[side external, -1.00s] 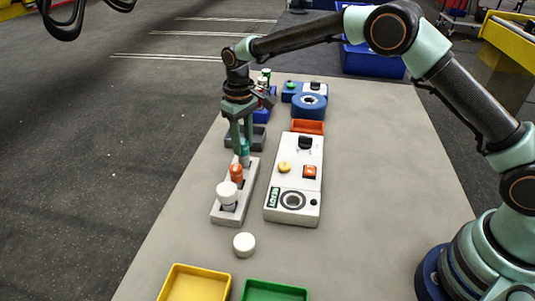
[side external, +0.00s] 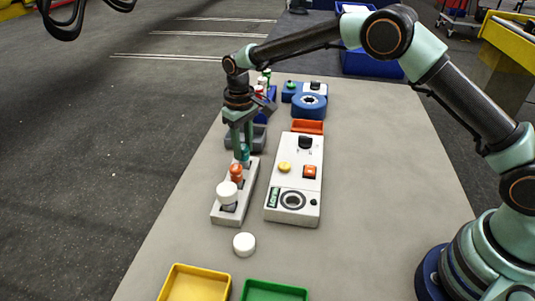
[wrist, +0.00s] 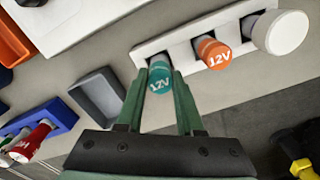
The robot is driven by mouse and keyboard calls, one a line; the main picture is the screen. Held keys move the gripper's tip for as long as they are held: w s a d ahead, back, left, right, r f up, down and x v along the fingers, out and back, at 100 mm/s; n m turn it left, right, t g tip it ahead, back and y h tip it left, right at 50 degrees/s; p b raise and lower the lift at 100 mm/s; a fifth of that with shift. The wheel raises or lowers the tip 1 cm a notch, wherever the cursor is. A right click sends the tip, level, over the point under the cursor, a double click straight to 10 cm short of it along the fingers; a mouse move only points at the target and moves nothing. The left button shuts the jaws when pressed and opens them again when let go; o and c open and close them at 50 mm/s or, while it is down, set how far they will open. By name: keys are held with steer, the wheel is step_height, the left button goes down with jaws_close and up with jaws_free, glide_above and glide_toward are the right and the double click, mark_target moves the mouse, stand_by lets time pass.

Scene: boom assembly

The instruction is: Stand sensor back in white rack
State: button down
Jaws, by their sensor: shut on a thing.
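The white rack (side external: 219,216) stands on the table in the side view and also shows in the wrist view (wrist: 182,52). My gripper (side external: 241,157) points down at its far end. It is shut on a teal cylinder marked 12V (wrist: 160,76), the likely sensor. The cylinder looks upright over the rack's end slot; its lower end is hidden, so I cannot tell how deep it sits. An orange cylinder marked 12V (side external: 237,173) and a white-capped part (side external: 227,192) stand in the other slots.
A white control box (side external: 294,190) stands close to the rack's right. A grey tray (wrist: 101,96) and a blue holder with a red part (wrist: 38,133) lie beyond its far end. A white round piece (side external: 244,244), yellow tray (side external: 174,293) and green tray (side external: 274,287) are in front.

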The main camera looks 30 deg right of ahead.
steer(key=shift+f, duration=0.35)
steer(key=shift+c, duration=2.3)
jaws_free()
steer(key=shift+r, duration=3.55)
